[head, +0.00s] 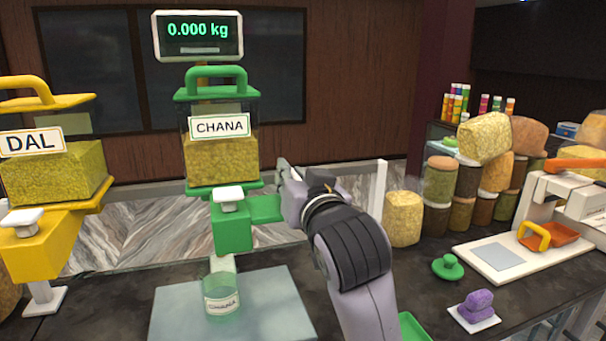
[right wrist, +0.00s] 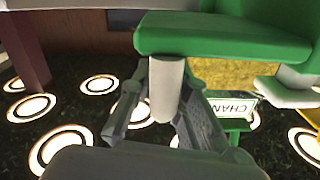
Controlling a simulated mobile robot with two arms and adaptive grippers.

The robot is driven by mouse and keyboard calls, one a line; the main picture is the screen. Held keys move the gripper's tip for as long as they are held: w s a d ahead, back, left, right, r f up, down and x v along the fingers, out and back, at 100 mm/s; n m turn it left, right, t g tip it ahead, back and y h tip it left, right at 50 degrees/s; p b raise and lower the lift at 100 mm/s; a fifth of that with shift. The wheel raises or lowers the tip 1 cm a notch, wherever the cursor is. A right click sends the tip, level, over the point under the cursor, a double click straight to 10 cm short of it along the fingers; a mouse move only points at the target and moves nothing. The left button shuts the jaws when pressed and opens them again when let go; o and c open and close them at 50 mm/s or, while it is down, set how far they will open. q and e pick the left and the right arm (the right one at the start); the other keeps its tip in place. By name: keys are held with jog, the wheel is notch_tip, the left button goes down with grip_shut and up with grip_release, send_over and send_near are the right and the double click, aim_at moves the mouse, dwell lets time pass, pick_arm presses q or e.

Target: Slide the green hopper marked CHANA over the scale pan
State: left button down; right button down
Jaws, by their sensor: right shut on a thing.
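The green hopper marked CHANA (head: 222,160) hangs in the middle of the head view, full of yellow grains. Its chute (head: 232,235) appears above the back part of the grey scale pan (head: 175,305); exact alignment in depth is hard to tell. A clear cup labelled CHANA (head: 222,298) stands on the pan. My right gripper (head: 286,188) is at the hopper's right side. In the right wrist view, its fingers (right wrist: 160,115) are closed around a pale cylindrical post (right wrist: 166,88) by the green hopper part (right wrist: 220,38). My left gripper is not in view.
A yellow hopper marked DAL (head: 60,170) hangs at the left. The display (head: 198,35) reads 0.000 kg. Jars and sacks (head: 470,185) are stacked at the right. A green knobbed lid (head: 448,267), a purple block (head: 478,303) and a white device (head: 500,258) lie on the right counter.

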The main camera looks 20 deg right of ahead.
jog(key=shift+a, duration=0.6)
jog(key=shift+a+r, duration=0.1)
jog(key=shift+a, duration=0.5)
jog(key=c, duration=1.9)
grip_release()
jog(key=o, duration=0.4)
jog(key=shift+s, duration=0.1)
jog(key=shift+c, duration=0.2)
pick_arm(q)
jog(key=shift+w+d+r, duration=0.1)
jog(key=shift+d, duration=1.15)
pick_arm(e)
jog(key=s, duration=0.7)
jog(key=shift+s+d, duration=0.2)
jog(key=shift+d, duration=0.05)
